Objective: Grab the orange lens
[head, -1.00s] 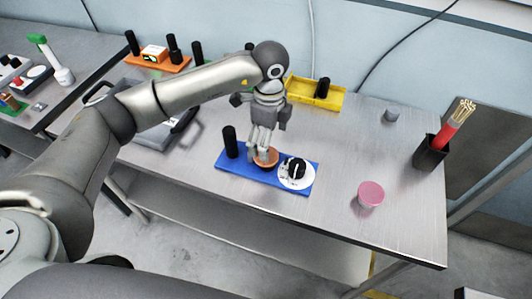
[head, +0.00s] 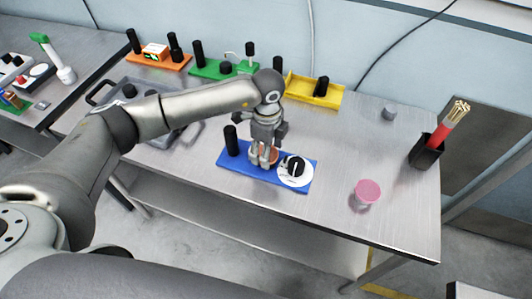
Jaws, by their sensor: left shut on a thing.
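The orange lens (head: 272,156) sits at the middle of the blue module (head: 230,164), between a black post (head: 231,140) and a white dial with a black knob (head: 295,171). My left gripper (head: 264,160) points down over the blue module, with its fingers at the lens. It is shut on the orange lens, and the fingers hide part of it. I cannot tell whether the lens is clear of the module. My right gripper is not in view.
A pink-topped cup (head: 366,192) and a black holder with a red bundle (head: 427,150) stand to the right. Yellow (head: 303,90), green (head: 206,70) and orange (head: 151,59) modules line the back. A grey tray (head: 112,88) lies left, partly behind my arm.

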